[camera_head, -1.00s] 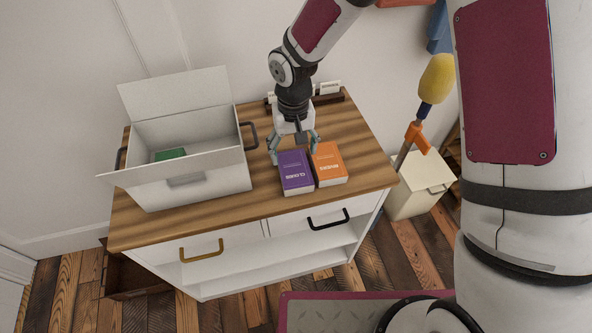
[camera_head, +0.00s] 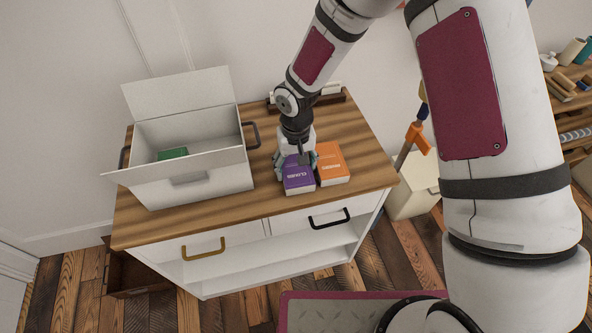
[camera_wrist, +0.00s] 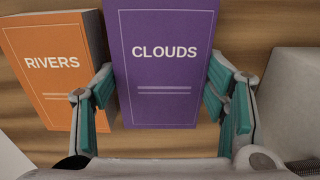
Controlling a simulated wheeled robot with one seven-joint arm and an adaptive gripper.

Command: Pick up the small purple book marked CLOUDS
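The purple book marked CLOUDS (camera_head: 299,176) lies flat on the wooden cabinet top, next to an orange book. In the wrist view the CLOUDS book (camera_wrist: 167,75) shows its title upright. My gripper (camera_head: 296,166) is over the far end of the book, pointing down. In the wrist view my gripper (camera_wrist: 162,105) is open, with one teal finger pad on each side of the purple book. The left fingers are by the gap towards the orange book. I cannot tell whether either pad touches the book.
The orange RIVERS book (camera_head: 331,164) lies close beside the purple one. An open white box (camera_head: 205,187) with a green book (camera_head: 172,153) inside stands at the left of the top (camera_head: 215,217). A dark rack (camera_head: 335,98) is at the back edge.

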